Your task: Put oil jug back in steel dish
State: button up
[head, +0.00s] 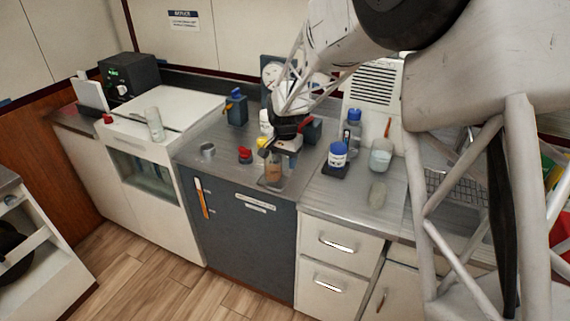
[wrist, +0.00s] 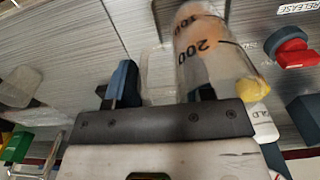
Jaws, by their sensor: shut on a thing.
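The oil jug (head: 273,170) is a clear, upright-looking container with amber contents, below my gripper (head: 284,146) at the counter's front edge. A shallow, pale metal tray, which seems to be the steel dish (head: 291,187), lies at the jug's base. I cannot tell whether the jug touches it.
A red button (head: 245,155) and a small metal cup (head: 207,151) stand to the left. A blue-lidded jar (head: 338,155) and a glass beaker (head: 381,155) stand to the right. Blue-topped bottles are behind. The counter's front edge is close to the jug.

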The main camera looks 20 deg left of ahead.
jog(key=shift+f, duration=0.7)
jog(key=shift+f, duration=0.2)
jog(key=o, duration=1.2)
jog(key=shift+r, duration=0.1)
notch_tip(320, 180, up, 12)
jog(key=shift+r, duration=0.1)
dwell(0.4)
